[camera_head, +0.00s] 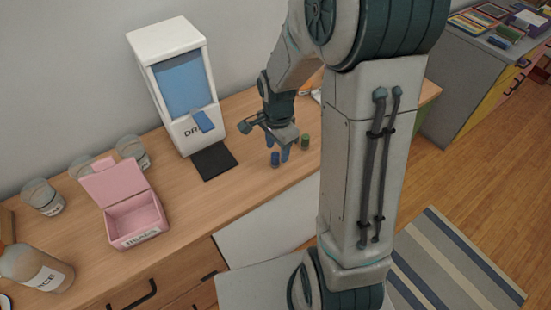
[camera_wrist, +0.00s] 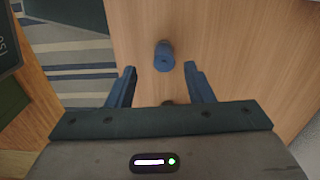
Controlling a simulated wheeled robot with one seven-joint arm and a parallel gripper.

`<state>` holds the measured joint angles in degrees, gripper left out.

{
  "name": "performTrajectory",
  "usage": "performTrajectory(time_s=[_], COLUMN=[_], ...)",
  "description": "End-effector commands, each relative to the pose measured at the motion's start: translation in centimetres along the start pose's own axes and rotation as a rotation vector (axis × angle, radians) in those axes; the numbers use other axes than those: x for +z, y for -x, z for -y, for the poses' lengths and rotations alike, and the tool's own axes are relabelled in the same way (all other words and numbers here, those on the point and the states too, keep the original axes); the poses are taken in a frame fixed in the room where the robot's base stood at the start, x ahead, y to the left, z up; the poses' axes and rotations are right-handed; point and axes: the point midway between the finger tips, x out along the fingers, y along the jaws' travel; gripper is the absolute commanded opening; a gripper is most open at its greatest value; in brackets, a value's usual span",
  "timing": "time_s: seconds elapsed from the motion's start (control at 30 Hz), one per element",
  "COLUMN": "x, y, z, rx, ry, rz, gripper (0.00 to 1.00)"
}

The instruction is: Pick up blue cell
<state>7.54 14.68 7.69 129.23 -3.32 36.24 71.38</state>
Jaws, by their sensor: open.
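The blue cell (camera_head: 275,159) is a small blue cylinder standing on the wooden counter, below my gripper in the head view. It also shows in the wrist view (camera_wrist: 164,56), just beyond and between my fingertips. My gripper (camera_head: 280,150) is open and empty above the counter, its fingers apart; the wrist view shows both blue fingertips (camera_wrist: 161,72). A small green cylinder (camera_head: 305,142) stands to the right of the blue cell. A dark round spot shows near the gripper body in the wrist view, mostly hidden.
A white dispenser (camera_head: 172,35) with a blue panel and a dark mat (camera_head: 214,162) are left of my gripper. A pink open box (camera_head: 135,215), several glass jars and a bottle (camera_head: 35,268) stand farther left. The counter's front edge is near the cell.

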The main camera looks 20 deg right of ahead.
Motion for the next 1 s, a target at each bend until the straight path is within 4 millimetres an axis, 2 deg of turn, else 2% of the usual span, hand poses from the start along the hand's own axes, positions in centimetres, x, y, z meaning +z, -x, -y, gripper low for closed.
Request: performTrajectory(time_s=[0.2,0.3,0.6,0.77,0.8,1.0], x=[0.4,0.4,0.4,0.4,0.4,0.4], y=[-2.9,-3.7,-4.0,-4.0,-4.0,-4.0], z=[0.4,0.5,0.5,0.5,0.5,0.5], rx=[0.003,0.002,0.000,0.000,0.000,0.000], ry=[0.001,0.001,0.001,0.001,0.001,0.001], rz=[0.002,0.001,0.000,0.000,0.000,0.000], gripper=[0.47,0.47,0.47,0.03,0.00,0.00])
